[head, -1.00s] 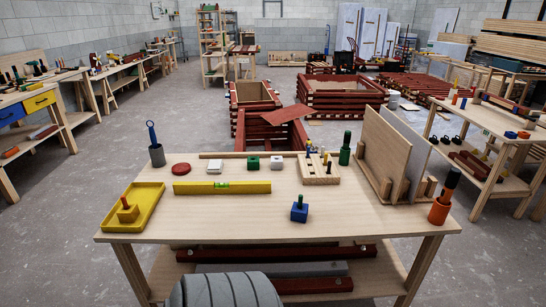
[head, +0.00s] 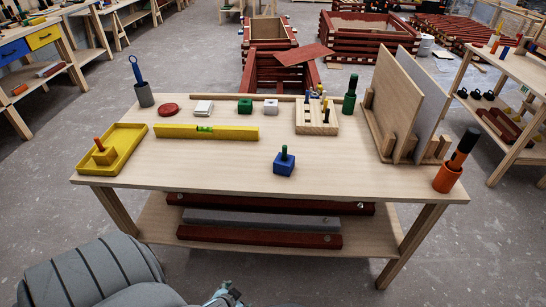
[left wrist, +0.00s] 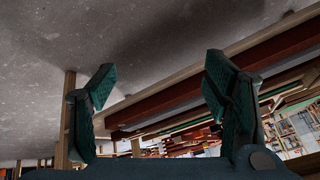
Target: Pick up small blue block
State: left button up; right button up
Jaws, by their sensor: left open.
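The small blue block (head: 284,167) sits on the front middle of the wooden table (head: 225,165), with a dark green peg standing up from its top. My left gripper (head: 226,296) shows only partly at the bottom edge of the head view, low in front of the table. In the left wrist view my left gripper (left wrist: 155,95) has its two green-padded fingers spread wide with nothing between them. The blue block is not in the left wrist view. My right gripper is in neither view.
A yellow level (head: 206,132) lies left of the block, and a yellow tray (head: 112,148) is at the table's left end. A wooden peg board (head: 316,118) stands behind the block. An orange cup (head: 448,179) is at the right corner. The tabletop around the block is clear.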

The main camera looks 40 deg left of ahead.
pick_arm(q)
jog(key=w+a+r+t+y+b, duration=0.1)
jog(key=w+a+r+t+b, duration=0.25)
jog(key=w+r, duration=0.55)
jog(key=n+t+y+b, duration=0.2)
jog(key=n+t+b, duration=0.15)
jog(key=t, duration=0.45)
send_near(281, 166)
jog(key=x, duration=1.1)
jog(key=shift+w+a+p, duration=0.1)
jog(key=shift+w+p, duration=0.15)
jog(key=shift+p, duration=0.05)
jog(key=shift+r, duration=0.1)
jog(key=c, duration=1.2)
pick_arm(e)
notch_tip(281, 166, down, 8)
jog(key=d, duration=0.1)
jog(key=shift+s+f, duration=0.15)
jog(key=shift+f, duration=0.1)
